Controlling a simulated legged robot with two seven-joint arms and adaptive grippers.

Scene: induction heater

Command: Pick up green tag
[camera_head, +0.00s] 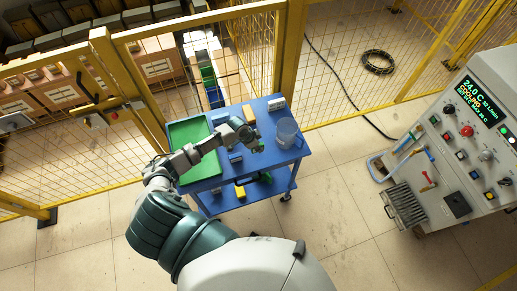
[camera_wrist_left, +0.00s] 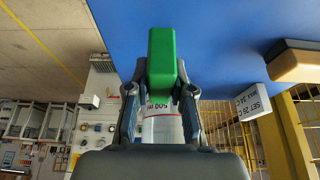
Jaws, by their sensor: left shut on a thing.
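The green tag (camera_wrist_left: 161,62) is a small green block with rounded edges. It stands upright between the fingers of my left gripper (camera_wrist_left: 160,92) in the left wrist view. Both fingers close on its lower part, one on each side. In the head view my left gripper (camera_head: 256,145) is over the blue cart (camera_head: 222,182), left of the clear beaker (camera_head: 287,133). I cannot make out the green tag in the head view. My right gripper is in neither view.
A green tray (camera_head: 182,132) covers the cart's left side. A yellow-brown block (camera_head: 248,114) and a white label block (camera_head: 276,104) stand at the cart's back. A yellow mesh fence (camera_head: 140,112) runs behind it. The control console (camera_head: 462,135) is at right.

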